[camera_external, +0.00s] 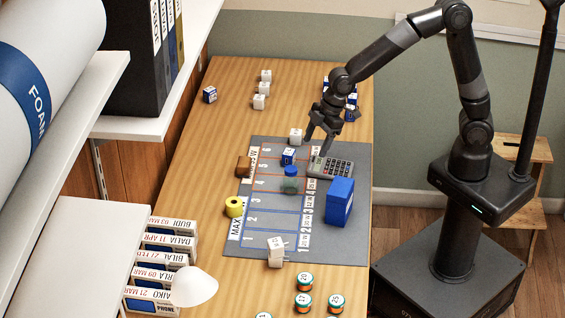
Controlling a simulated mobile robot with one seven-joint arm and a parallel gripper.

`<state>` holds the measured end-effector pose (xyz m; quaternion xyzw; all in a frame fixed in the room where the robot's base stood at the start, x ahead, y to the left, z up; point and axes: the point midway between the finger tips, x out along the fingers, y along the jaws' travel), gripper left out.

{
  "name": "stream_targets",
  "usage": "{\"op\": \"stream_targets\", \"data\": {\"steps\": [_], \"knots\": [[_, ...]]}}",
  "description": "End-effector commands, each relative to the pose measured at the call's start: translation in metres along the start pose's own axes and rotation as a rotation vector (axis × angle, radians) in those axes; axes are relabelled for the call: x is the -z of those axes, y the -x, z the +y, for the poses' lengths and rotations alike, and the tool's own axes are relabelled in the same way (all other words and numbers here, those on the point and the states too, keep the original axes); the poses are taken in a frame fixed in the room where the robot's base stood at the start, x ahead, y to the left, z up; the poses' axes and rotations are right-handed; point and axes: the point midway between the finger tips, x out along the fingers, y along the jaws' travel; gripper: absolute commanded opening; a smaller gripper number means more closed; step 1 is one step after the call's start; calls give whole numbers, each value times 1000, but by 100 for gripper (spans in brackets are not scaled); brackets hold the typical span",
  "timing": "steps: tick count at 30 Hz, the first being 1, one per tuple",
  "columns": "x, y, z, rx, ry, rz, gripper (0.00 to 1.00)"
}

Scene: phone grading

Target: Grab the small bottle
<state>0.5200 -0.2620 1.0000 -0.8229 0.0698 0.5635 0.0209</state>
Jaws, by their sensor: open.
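A small bottle (289,185) with a blue cap and a clear, greenish body stands on the grey mat (265,214), near its middle. My gripper (318,143) is open and points down over the far part of the mat. It is up and to the right of the bottle in the picture and apart from it. Nothing shows between its fingers. Its exact height above the mat is hard to tell.
A calculator (332,168) lies right of the bottle, and a blue-and-white cube (288,156) sits just behind it. A tall blue box (340,201) stands to the right. A brown object (243,165), yellow roll (234,207) and white plug-like block (276,251) are around the mat.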

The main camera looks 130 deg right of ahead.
Motion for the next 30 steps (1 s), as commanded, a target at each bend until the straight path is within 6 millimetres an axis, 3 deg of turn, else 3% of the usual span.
{"op": "stream_targets", "data": {"steps": [3,9,18,30], "knots": [[0,-27,34,15,-32,6,66],[-1,-48,58,26,-53,17,66],[0,-88,58,29,-53,17,66],[2,-126,53,29,-53,16,66]]}}
